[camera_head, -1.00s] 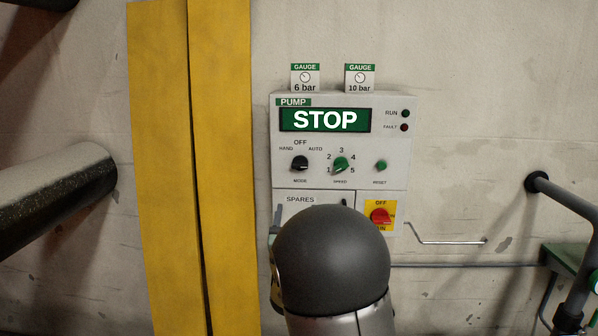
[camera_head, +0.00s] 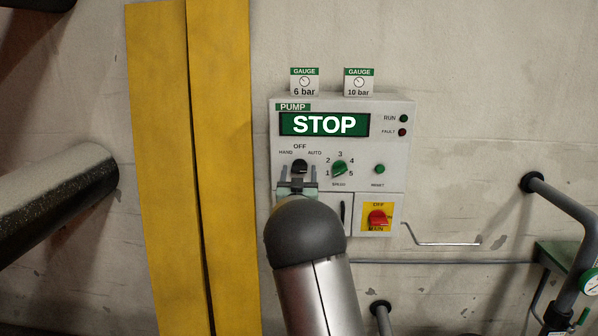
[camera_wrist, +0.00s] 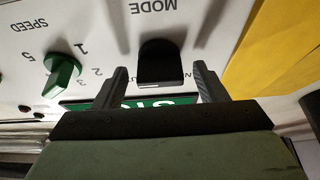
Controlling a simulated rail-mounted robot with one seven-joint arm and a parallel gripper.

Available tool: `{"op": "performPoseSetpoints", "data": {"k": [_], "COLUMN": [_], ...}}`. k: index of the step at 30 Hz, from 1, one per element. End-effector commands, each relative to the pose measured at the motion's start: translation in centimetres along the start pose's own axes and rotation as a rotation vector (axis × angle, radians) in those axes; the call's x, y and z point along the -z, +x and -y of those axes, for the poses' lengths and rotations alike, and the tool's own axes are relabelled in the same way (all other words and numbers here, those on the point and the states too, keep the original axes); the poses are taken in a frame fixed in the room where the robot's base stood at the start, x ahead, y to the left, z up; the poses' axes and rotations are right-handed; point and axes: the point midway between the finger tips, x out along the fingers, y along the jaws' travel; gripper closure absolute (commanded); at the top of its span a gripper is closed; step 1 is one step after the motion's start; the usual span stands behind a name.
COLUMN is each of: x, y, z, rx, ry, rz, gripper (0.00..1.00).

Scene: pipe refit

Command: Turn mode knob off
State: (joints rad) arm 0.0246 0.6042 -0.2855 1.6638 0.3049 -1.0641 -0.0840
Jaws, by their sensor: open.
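The black mode knob (camera_head: 299,165) is on the pump panel (camera_head: 398,160), below the OFF label and between HAND and AUTO. I cannot tell for sure which position it points to. My gripper (camera_head: 298,173) is open at the knob, one finger on each side, with its body below. In the wrist view, which shows the panel upside down, the knob (camera_wrist: 160,62) sits between the spread fingers of the gripper (camera_wrist: 159,74). Gaps show on both sides of it, and the fingers do not appear to touch it.
The green speed knob (camera_head: 339,168) is just right of the mode knob. A green reset button (camera_head: 380,169) and a red rotary switch (camera_head: 378,217) are further right. The display (camera_head: 325,124) reads STOP. Yellow boards (camera_head: 219,160) stand left of the panel. A dark pipe (camera_head: 55,202) juts out at far left.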

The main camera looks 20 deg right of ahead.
Motion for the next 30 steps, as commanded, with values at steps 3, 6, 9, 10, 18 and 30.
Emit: {"op": "performPoseSetpoints", "data": {"k": [3, 6, 9, 10, 18, 30], "x": [-0.03, -0.03, -0.03, -0.02, -0.08, -0.57], "y": [0.1, 0.08, 0.07, 0.07, 0.03, -0.22], "z": [-0.03, -0.03, -0.02, -0.02, -0.04, -0.19], "rx": [0.0, 0.0, 0.0, 0.0, 0.001, 0.066], "ry": [0.0, 0.0, 0.0, 0.0, -0.004, -0.163], "rz": [0.001, 0.0, 0.0, 0.0, 0.0, -0.004], "gripper": [0.35, 0.35, 0.51, 0.6, 0.79, 0.79]}}
